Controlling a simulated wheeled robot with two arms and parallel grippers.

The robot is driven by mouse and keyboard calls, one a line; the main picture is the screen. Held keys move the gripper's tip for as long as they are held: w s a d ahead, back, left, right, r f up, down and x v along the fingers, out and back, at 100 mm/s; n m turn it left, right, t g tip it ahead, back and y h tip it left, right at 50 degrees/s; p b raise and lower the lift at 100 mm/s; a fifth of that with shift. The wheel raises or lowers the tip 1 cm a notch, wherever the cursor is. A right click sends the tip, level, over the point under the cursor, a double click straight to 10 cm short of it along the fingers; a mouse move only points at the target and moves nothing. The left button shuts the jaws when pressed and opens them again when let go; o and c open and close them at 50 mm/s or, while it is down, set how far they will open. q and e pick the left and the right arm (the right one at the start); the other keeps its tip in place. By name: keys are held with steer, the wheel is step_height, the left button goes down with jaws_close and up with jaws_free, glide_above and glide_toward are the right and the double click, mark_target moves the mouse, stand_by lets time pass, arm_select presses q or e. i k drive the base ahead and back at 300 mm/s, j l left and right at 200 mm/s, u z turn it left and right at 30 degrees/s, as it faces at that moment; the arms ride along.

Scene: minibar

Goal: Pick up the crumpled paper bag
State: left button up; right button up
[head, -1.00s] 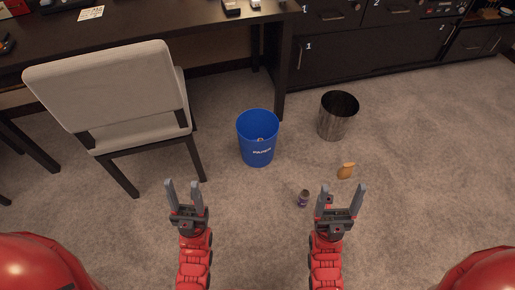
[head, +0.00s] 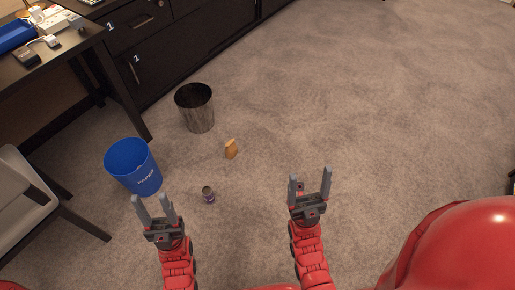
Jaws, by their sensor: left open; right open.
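A small orange-brown paper bag (head: 231,149) stands on the carpet, right of the metal bin. It is small in the view, so its creases cannot be made out. My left gripper (head: 154,207) is open and empty, below and left of the bag in the picture. My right gripper (head: 310,182) is open and empty, below and right of the bag. Neither gripper touches the bag.
A blue bin (head: 132,163) and a dark metal bin (head: 195,108) stand left of the bag. A small purple can (head: 208,194) is on the carpet between them and my grippers. A chair (head: 25,205) and desk (head: 40,65) are at left. The right carpet is clear.

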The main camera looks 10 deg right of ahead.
mark_target(231, 150)
steer(key=i+l+u, duration=0.4)
steer(key=i, duration=0.2)
steer(key=i+l+u, duration=0.45)
steer(key=i+l, duration=0.1)
steer(key=i, duration=0.05)
